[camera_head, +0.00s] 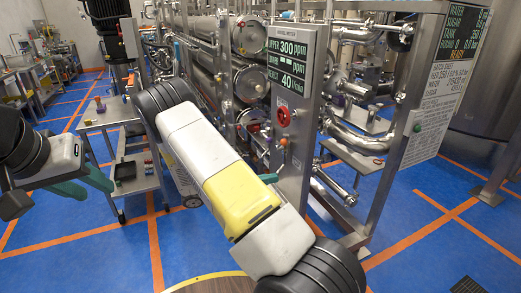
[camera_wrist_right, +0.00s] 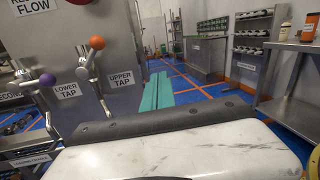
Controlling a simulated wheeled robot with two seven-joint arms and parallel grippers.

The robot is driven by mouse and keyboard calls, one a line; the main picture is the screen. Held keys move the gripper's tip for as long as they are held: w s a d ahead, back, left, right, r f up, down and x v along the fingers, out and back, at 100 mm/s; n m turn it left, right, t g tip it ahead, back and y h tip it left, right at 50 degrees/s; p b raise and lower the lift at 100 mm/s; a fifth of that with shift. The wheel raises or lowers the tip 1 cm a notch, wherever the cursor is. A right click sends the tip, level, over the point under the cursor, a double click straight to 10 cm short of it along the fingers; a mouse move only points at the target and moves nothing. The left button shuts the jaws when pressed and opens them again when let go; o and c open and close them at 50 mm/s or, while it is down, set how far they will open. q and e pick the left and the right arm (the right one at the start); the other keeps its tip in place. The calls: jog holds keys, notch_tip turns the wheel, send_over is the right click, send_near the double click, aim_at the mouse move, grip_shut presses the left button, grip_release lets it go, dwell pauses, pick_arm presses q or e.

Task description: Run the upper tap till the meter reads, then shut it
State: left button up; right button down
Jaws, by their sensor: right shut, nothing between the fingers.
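The meter (camera_head: 287,62) on the steel panel shows UPPER 300 ppm and REJECT 40 l/min; its middle line is too small to read surely. In the right wrist view the upper tap has an orange ball knob (camera_wrist_right: 97,42), with an UPPER TAP label beside it. The lower tap's purple knob (camera_wrist_right: 47,79) is to its left. My right gripper (camera_wrist_right: 158,92) is shut and empty, its teal fingers right of the upper tap and apart from the orange knob. In the head view my right arm mostly hides it. My left gripper (camera_head: 100,190) looks open and empty, far left.
A small grey cart (camera_head: 135,180) stands left of my right arm. Steel pipes and a frame (camera_head: 395,150) fill the right. Blue floor is clear at lower left and right.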

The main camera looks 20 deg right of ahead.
aim_at(278, 150)
jog(key=w+a+f+n+t+h, duration=0.3)
jog(key=w+f+n+t+h, duration=0.15)
jog(key=n+t, duration=0.25)
jog(key=w+a+r+x, duration=0.1)
jog(key=r+x, duration=0.1)
jog(key=x, duration=1)
jog(key=shift+w+r, duration=0.2)
jog(key=shift+w, duration=0.1)
jog(key=shift+y, duration=0.25)
jog(key=shift+w+d+r, duration=0.1)
jog(key=shift+w+r, duration=0.15)
jog(key=shift+r, duration=0.45)
jog(key=shift+f+t, duration=0.1)
jog(key=shift+t, duration=0.3)
